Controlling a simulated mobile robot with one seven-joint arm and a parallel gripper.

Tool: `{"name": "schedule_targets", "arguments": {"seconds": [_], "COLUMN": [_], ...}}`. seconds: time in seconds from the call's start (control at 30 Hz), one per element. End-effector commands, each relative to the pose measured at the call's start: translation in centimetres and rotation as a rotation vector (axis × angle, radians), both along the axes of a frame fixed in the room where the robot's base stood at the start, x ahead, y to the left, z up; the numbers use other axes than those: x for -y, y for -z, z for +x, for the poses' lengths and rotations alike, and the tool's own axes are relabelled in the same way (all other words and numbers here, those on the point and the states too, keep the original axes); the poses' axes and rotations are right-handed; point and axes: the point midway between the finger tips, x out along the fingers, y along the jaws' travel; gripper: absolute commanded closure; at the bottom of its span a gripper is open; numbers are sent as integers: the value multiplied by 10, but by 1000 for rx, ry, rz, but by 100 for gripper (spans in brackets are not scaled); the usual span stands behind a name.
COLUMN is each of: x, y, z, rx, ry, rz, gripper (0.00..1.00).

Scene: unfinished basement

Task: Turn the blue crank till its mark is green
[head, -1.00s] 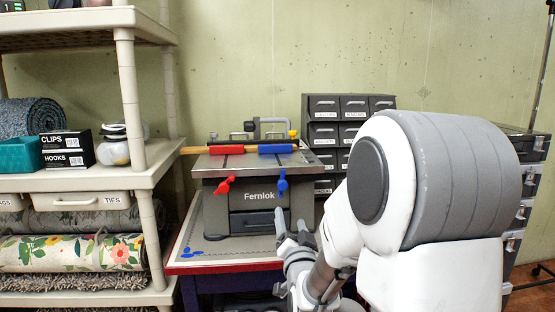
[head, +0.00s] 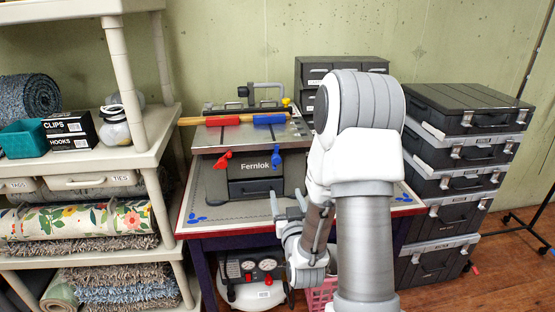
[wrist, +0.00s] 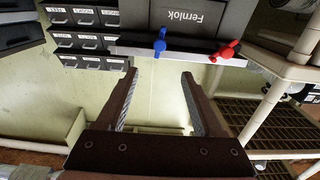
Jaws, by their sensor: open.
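The blue crank (head: 278,158) is on the front of the grey Fernlok machine (head: 236,171), right of the red crank (head: 222,162). In the wrist view the blue crank (wrist: 160,42) hangs the other way up, beyond the gap between my fingers, with the red crank (wrist: 225,52) to its right. My gripper (head: 287,204) is open and empty, in front of and below the blue crank, apart from it. Its two fingers also show in the wrist view (wrist: 158,78). I cannot make out a coloured mark for the blue crank.
The machine stands on a red-edged table (head: 215,228). A red block (head: 222,120) and a blue block (head: 269,119) lie along its top. A loaded shelf (head: 160,160) is close on the left. Stacked black cases (head: 465,155) stand right. An air compressor (head: 250,290) is below.

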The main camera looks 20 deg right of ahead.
Motion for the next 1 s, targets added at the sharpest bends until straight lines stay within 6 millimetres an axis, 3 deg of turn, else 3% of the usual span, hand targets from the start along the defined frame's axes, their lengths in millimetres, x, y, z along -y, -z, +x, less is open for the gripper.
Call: {"name": "schedule_targets", "arguments": {"seconds": [0.7, 1.0], "x": [35, 45], "y": [0, 0], "z": [123, 155], "rx": [3, 2], "ry": [1, 1], "rz": [2, 3], "gripper": [31, 31]}}
